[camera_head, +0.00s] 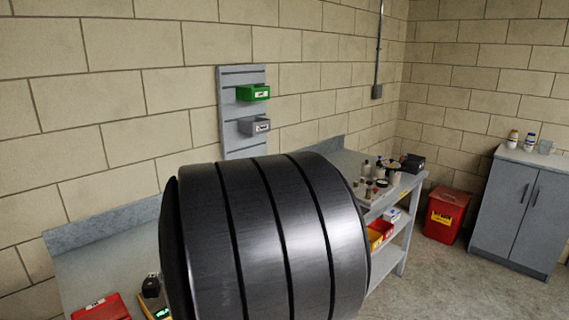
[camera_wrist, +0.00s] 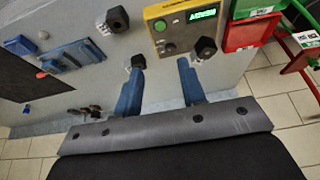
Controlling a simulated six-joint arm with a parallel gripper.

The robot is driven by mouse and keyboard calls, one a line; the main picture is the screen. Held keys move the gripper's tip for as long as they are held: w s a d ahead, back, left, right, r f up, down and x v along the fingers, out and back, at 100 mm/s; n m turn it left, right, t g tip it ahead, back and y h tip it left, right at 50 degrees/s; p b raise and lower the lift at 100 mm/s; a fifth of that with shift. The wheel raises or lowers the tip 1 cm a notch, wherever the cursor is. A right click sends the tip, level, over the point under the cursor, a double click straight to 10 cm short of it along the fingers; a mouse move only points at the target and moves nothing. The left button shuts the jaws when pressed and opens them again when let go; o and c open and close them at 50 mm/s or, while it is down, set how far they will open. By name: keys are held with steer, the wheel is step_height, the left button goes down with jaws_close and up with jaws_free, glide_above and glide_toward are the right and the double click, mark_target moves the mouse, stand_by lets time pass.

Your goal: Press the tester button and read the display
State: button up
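The yellow tester (camera_wrist: 183,35) lies on the grey bench at the top of the wrist view. Its green display (camera_wrist: 203,14) is lit, with characters too small to read surely. A round green button (camera_wrist: 160,25) is on its left side, with a dark round knob (camera_wrist: 170,48) below. My gripper (camera_wrist: 160,66) is open, its two blue fingers apart with nothing between them. The fingertips are just below the tester in the picture; I cannot tell their height above the bench. In the head view the tester (camera_head: 155,301) shows partly at the bottom, beside my dark arm link.
A black knob-like piece (camera_wrist: 206,47) is by the tester's lower right corner, another (camera_wrist: 117,19) to its left. Red bin (camera_wrist: 246,34) and green bin (camera_wrist: 258,8) are to its right. Blue parts (camera_wrist: 72,56) lie left. A further bench (camera_head: 392,195) holds bottles.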

jaws_close()
stand_by(1.2)
